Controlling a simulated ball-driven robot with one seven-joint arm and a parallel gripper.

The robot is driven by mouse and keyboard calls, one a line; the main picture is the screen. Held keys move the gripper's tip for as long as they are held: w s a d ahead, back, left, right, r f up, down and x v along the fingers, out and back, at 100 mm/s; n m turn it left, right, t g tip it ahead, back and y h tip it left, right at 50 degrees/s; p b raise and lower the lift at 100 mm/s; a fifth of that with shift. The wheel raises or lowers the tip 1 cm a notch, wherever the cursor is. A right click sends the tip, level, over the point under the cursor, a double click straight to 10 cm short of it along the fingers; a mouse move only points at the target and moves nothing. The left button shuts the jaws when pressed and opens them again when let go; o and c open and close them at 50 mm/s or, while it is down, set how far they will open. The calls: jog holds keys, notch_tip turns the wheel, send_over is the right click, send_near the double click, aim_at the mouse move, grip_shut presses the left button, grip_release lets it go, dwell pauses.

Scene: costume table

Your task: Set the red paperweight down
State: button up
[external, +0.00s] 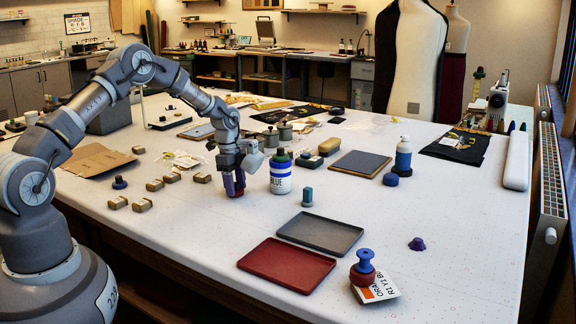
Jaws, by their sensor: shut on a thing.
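My gripper (235,190) points straight down over the table, left of the middle. Its blue-purple fingers are shut on a dark red thing, the red paperweight (238,187) as far as I can tell. Little of it shows between the fingers. Its lower end is at or just above the white tabletop; I cannot tell whether it touches. Another red round piece (362,276) with a blue knob stands at the front right on a white card (384,290) with an orange patch.
A bottle labelled BLUE (281,176) stands close right of my gripper. A red tray (287,266) and a grey tray (320,233) lie in front to the right. Several small tan blocks (155,185) lie to the left. The tabletop in front of my gripper is bare.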

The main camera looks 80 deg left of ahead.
jog(key=shift+f, duration=0.2)
jog(key=o, duration=1.3)
jog(key=shift+c, duration=0.2)
jog(key=shift+r, duration=0.1)
